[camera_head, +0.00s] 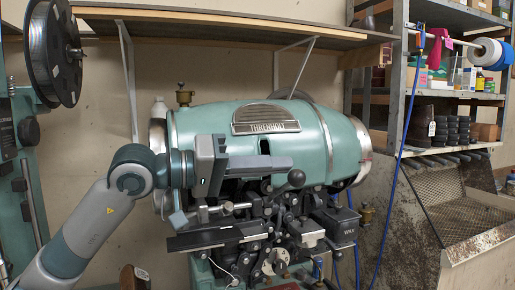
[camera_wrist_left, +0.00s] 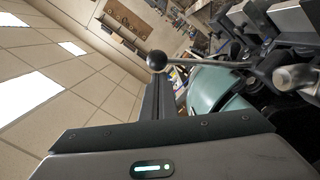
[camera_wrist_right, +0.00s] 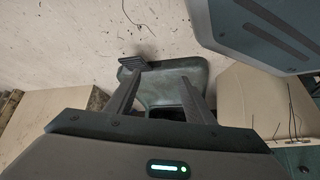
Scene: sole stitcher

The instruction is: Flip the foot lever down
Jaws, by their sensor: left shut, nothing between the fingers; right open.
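The stitcher (camera_head: 245,125) is a teal machine with a dark mechanism at its front. A lever with a black ball knob (camera_head: 296,178), which looks like the foot lever, sticks out there. In the left wrist view the knob (camera_wrist_left: 157,60) sits on a metal rod that runs to the right. My left gripper (camera_head: 288,163) is shut and empty, its fingers pointing right. Their tips are close to the knob, just above it in the head view; I cannot tell whether they touch. My right gripper (camera_wrist_right: 160,72) is open and empty, outside the head view.
A wooden shelf (camera_head: 230,25) hangs above the machine. A rack (camera_head: 445,90) with thread, boxes and dark soles stands at the right, above a mesh-backed bin (camera_head: 450,205). A large reel (camera_head: 55,50) stands at the left. A green object (camera_wrist_right: 165,85) lies beyond my right fingers.

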